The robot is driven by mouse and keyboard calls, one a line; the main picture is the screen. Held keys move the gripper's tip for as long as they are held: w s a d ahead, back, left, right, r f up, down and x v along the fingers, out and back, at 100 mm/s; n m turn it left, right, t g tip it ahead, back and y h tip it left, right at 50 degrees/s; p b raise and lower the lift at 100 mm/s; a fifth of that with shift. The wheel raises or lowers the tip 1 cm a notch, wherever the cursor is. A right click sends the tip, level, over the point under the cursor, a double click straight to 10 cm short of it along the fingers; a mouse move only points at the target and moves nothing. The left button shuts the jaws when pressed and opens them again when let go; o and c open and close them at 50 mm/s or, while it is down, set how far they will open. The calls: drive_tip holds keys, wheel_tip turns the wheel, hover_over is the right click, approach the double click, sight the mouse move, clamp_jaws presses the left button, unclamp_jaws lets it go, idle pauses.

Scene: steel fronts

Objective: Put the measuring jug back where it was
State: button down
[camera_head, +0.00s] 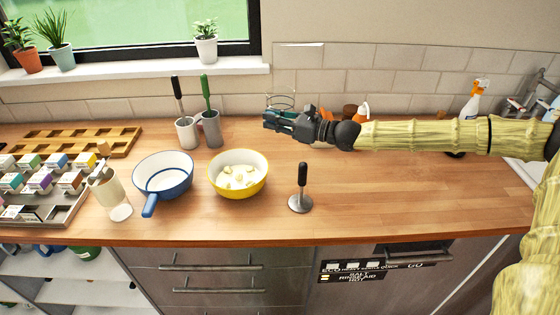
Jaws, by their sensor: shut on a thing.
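My gripper (271,120) reaches in from the right and is above the back middle of the wooden counter. It is shut on a clear, see-through jug with a thin dark rim, the measuring jug (281,101). The jug shows just above and behind the fingers, near the tiled wall. Its lower part is hidden by my gripper, so I cannot tell whether its base touches the counter.
A yellow bowl (258,182) with pale pieces and a blue-rimmed pan (180,159) stand left of centre. A dark-handled tool (301,189) stands on its round base in front. Orange items and a spray bottle (473,104) are behind my arm. The front right counter is clear.

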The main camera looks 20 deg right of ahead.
drive_tip(key=shift+s+a+f+b, duration=0.15)
drive_tip(key=shift+f+b, duration=0.2)
drive_tip(key=shift+f, duration=0.35)
drive_tip(key=shift+f+p, duration=1.4)
drive_tip(key=shift+f, duration=3.5)
drive_tip(key=shift+f, duration=0.2)
drive_tip(key=c, duration=1.6)
unclamp_jaws()
drive_tip(key=shift+r, duration=0.15)
drive_tip(key=b+v, duration=0.2)
drive_tip(key=v, duration=1)
drive_tip(key=shift+b, duration=0.35)
